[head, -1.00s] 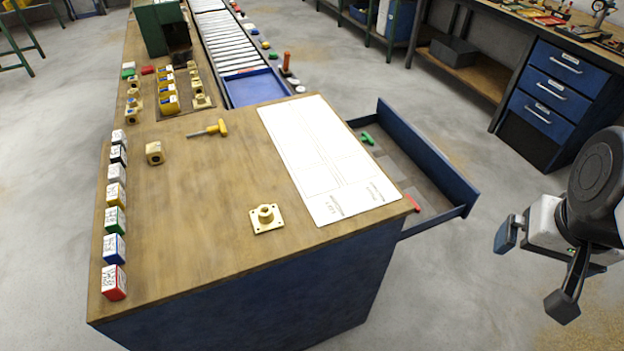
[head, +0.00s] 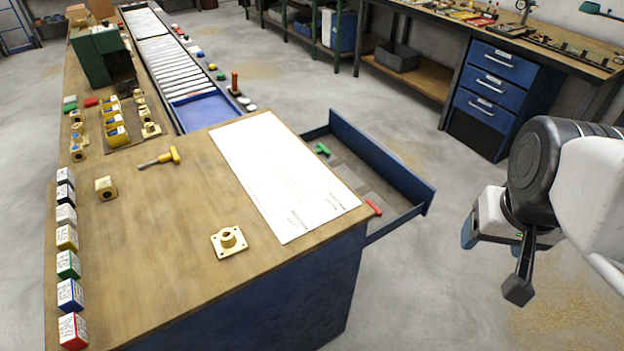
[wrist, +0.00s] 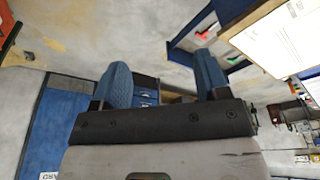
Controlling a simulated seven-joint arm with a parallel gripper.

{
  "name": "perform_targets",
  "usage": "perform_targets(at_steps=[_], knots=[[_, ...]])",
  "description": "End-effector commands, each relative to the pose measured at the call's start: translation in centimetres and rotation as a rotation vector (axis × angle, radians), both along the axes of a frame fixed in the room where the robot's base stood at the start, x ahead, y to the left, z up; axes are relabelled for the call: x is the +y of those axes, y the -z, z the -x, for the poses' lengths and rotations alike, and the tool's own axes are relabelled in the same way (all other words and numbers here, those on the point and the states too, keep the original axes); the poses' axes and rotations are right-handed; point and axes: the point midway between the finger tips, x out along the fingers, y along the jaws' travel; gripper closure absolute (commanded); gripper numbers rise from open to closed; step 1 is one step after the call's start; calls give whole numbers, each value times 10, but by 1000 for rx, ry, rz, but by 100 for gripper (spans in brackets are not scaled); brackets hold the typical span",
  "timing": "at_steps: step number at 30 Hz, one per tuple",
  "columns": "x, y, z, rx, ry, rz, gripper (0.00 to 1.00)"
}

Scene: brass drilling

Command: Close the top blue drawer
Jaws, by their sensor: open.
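The top blue drawer (head: 384,160) is pulled out from the right side of the wooden workbench (head: 160,230). A green-handled tool (head: 322,149) and a red-handled tool (head: 374,207) lie inside it. My gripper (head: 492,262) is open and empty, to the right of the drawer front and apart from it, above the floor. In the wrist view, the two blue fingertips (wrist: 165,85) are spread, and part of the drawer (wrist: 190,28) shows at the upper right.
A white sheet (head: 285,175) lies on the bench beside the drawer. A second bench with a blue drawer cabinet (head: 492,85) stands behind. Floor between is clear.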

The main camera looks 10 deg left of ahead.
Motion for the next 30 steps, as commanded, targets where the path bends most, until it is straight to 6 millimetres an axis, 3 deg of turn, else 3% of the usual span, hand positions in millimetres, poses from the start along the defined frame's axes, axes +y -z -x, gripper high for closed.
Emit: perform_targets(at_steps=[2,8,13,30], knots=[[0,0,0,0,0,0,44],[0,-2,-6,5,6,-2,75],[0,-7,-22,23,27,-13,100],[-2,-25,-137,125,163,-77,100]])
